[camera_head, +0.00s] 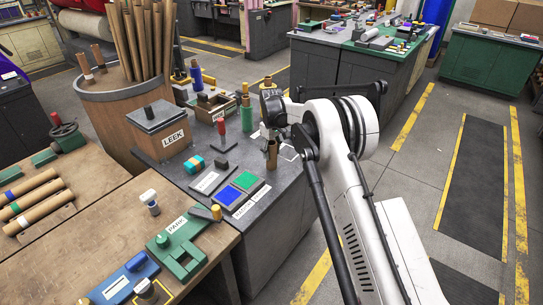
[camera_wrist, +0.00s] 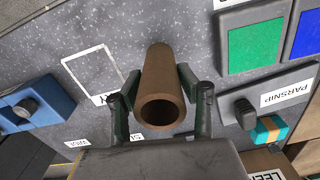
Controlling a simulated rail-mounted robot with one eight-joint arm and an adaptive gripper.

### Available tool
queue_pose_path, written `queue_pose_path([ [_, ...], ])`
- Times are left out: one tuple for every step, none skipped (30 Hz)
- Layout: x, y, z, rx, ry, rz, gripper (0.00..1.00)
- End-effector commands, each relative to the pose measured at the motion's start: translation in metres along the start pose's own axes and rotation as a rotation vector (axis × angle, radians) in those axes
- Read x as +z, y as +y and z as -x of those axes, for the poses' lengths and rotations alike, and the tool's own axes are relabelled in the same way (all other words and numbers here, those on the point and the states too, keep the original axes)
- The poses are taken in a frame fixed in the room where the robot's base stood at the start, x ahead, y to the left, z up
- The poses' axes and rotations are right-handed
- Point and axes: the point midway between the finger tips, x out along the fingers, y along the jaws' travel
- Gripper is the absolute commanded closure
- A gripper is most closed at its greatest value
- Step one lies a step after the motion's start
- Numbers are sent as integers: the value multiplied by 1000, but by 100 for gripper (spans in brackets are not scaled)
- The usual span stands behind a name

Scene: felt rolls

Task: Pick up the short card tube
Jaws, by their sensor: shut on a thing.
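The short card tube (camera_wrist: 160,105) is brown and hollow, with its open end facing the wrist camera. My gripper (camera_wrist: 159,82) is shut on it, one dark finger pad on each side of its wall. In the head view the tube (camera_head: 272,154) shows at the end of my arm, over the grey bench top and roughly upright. I cannot tell whether its lower end touches the bench. My gripper's fingers are small and partly hidden in the head view.
On the grey bench (camera_head: 192,186) are green (camera_head: 244,181) and blue (camera_head: 229,197) pads and a box marked LEEK (camera_head: 160,128). A white outlined square (camera_wrist: 90,73) is beside the tube. A round bin (camera_head: 112,110) of long tubes stands behind. The wooden bench (camera_head: 85,230) holds several tools.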

Motion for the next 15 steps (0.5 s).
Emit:
queue_pose_path([
  [0, 0, 0, 0, 0, 0, 91],
  [0, 0, 0, 0, 0, 0, 91],
  [0, 0, 0, 0, 0, 0, 91],
  [0, 0, 1, 0, 0, 0, 91],
  [0, 0, 2, 0, 0, 0, 91],
  [0, 0, 3, 0, 0, 0, 91],
  [0, 0, 5, 0, 0, 0, 91],
  [0, 0, 6, 0, 0, 0, 91],
  [0, 0, 9, 0, 0, 0, 91],
  [0, 0, 12, 0, 0, 0, 91],
  [0, 0, 16, 0, 0, 0, 91],
  [0, 0, 22, 0, 0, 0, 91],
  [0, 0, 27, 0, 0, 0, 91],
  [0, 0, 32, 0, 0, 0, 91],
  [0, 0, 41, 0, 0, 0, 91],
])
